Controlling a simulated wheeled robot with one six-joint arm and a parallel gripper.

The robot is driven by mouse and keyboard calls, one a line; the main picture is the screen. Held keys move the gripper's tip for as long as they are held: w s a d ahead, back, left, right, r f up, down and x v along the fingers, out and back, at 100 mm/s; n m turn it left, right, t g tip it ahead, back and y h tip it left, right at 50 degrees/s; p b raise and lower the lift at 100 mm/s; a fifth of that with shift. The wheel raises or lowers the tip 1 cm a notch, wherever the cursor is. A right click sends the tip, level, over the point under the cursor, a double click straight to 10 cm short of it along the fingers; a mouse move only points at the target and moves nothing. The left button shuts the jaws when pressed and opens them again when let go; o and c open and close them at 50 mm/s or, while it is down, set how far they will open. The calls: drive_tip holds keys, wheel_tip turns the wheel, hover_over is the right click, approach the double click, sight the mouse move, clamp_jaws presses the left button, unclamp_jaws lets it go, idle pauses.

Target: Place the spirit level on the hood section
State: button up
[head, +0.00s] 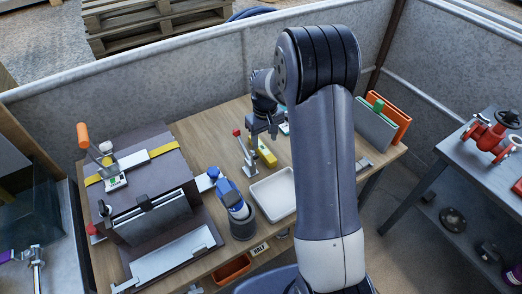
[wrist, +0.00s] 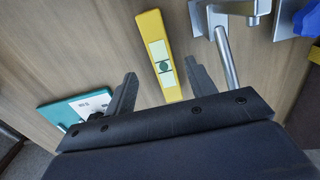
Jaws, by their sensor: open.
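The spirit level (head: 266,153) is a yellow bar lying on the wooden bench. In the wrist view the level (wrist: 158,50) shows a pale label and a green vial window. My gripper (head: 264,127) is open and empty above the bench, beside the level in the head view. In the wrist view its two fingers (wrist: 163,88) are spread on either side of the level's near end, not closed on it. A large dark sheet-metal piece, apparently the hood section (head: 142,145), stands at the bench's left with a yellow strap across its top.
A toggle clamp with a red tip (head: 246,155) stands close to the level. A teal case (wrist: 72,108) lies left of the fingers. An orange-handled clamp (head: 95,148) rises at the hood.

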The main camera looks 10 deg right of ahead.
sight(262, 147)
drive_tip(key=shift+w+a+f+p, duration=0.1)
drive_tip(key=shift+w+f+p, duration=0.1)
drive_tip(key=shift+f, duration=0.75)
drive_tip(key=shift+w+a+f+p, duration=0.1)
drive_tip(key=shift+f+p, duration=0.15)
drive_tip(key=shift+f, duration=0.65)
drive_tip(key=shift+w+a+f+p, duration=0.1)
drive_tip(key=shift+w+f+p, duration=0.1)
drive_tip(key=shift+f, duration=0.75)
drive_tip(key=shift+s, duration=0.1)
drive_tip(key=shift+c, duration=0.2)
clamp_jaws()
